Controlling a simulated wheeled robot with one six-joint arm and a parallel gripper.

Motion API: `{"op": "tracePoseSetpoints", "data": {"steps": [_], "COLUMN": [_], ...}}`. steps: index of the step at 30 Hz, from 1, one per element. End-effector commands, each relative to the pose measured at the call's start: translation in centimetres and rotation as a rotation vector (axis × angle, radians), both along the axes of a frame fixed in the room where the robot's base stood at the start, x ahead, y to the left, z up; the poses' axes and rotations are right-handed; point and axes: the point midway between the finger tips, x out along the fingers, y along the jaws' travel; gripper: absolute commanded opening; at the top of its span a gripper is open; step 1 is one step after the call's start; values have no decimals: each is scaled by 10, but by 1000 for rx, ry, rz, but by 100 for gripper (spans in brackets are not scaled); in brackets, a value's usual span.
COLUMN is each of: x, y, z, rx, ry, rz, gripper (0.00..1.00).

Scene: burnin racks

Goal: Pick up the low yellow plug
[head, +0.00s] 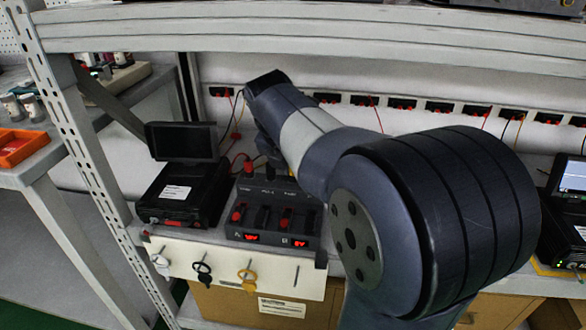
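The yellow plug (247,276) hangs on the front of a white panel (215,262) below the shelf, right of a black plug (203,270) and a pale plug (160,261). The yellow plug has a ring-shaped top and a short strap. My gripper (266,160) is a dark shape at the end of my arm, above the test unit and well above the yellow plug, apart from it. Its fingers are too dark and small to tell open from shut. Nothing is clearly seen in it.
A grey test unit (275,209) with red switches and two red displays sits behind the panel. A black device with a screen (181,142) stands to its left. A rack post (84,150) rises at left. A cardboard box (222,306) is below. Space before the panel looks clear.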

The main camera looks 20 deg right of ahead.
Motion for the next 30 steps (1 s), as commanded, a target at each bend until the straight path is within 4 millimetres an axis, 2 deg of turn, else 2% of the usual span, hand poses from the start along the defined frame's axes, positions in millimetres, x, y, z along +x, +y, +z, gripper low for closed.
{"op": "tracePoseSetpoints", "data": {"steps": [11,21,30], "x": [1,-46,-81], "y": [0,60,105], "z": [41,36,35], "rx": [0,-1,-1], "ry": [-3,-1,-1], "rz": [1,8,8], "gripper": [3,3,3]}}
